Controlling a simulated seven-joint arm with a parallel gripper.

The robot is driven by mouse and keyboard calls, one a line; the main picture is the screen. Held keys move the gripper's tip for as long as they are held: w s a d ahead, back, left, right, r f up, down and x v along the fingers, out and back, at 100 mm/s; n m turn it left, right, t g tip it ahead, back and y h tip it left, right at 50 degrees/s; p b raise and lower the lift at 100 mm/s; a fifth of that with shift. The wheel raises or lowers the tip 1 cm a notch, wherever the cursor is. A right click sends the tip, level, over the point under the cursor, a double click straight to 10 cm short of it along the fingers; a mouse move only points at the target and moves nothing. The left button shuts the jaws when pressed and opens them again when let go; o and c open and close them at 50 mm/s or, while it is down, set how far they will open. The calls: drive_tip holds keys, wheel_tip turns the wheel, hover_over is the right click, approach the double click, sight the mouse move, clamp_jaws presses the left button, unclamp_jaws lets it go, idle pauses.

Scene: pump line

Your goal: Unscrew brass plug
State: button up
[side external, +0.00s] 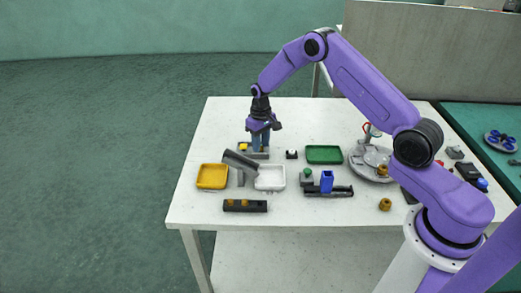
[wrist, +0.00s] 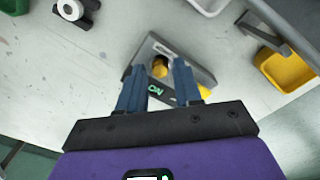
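A brass-yellow plug (wrist: 160,67) sits in a grey block (wrist: 202,73) in the wrist view. My gripper (wrist: 159,69) is over the block with its blue fingers apart, one on each side of the plug. Gaps show between the plug and both fingers. A second yellow part (wrist: 205,91) is partly hidden behind the right finger. In the side view my gripper (side external: 261,148) points down at the grey block (side external: 248,155), and the fingers hide the plug between them. A yellow spot (side external: 244,146) shows at the block's left.
A yellow tray (side external: 212,187), a white tray (side external: 270,188) and a green tray (side external: 324,146) stand nearby. A dark grey angled piece (side external: 240,160) is close to the block. A black bar (side external: 245,209) lies at the front. A brass piece (side external: 385,204) lies at the right.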

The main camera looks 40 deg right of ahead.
clamp_jaws()
drive_tip(key=n, duration=0.5)
drive_tip(key=shift+n, duration=1.1)
drive_tip(key=shift+n, duration=1.1)
drive_tip(key=n, duration=0.4)
drive_tip(key=shift+n, duration=0.4)
